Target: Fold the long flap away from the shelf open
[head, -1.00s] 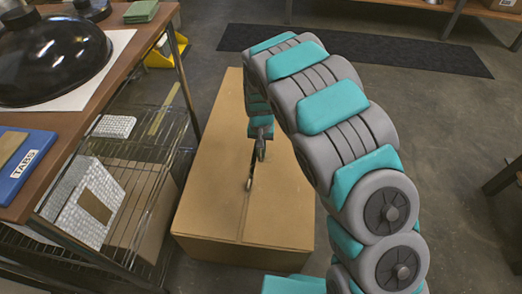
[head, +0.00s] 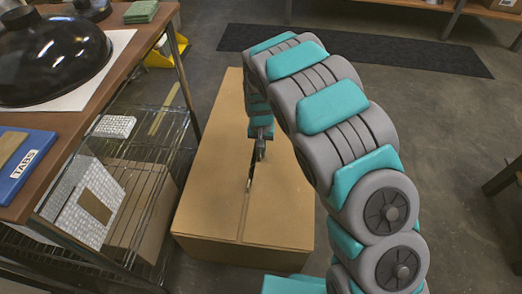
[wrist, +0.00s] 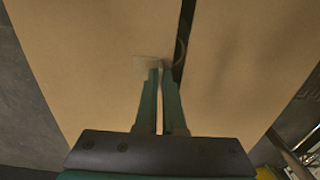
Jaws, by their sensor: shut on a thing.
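A large closed cardboard box stands on the floor beside the shelf. Its long flap away from the shelf (head: 282,185) lies nearly flat on the right in the head view and fills the left side of the wrist view (wrist: 90,70). The long flap near the shelf (head: 215,170) lies on the left. A narrow dark gap (head: 250,178) runs between them. My gripper (head: 260,152) points down at this seam. In the wrist view my gripper (wrist: 161,70) is shut on the inner edge of the flap away from the shelf. The fingertips are partly hidden in the head view.
A wire shelf (head: 170,125) under a wooden worktop (head: 100,100) stands close on the left, holding boxes. A dark mat (head: 400,55) lies on the floor behind. The floor (head: 450,170) right of the box is clear.

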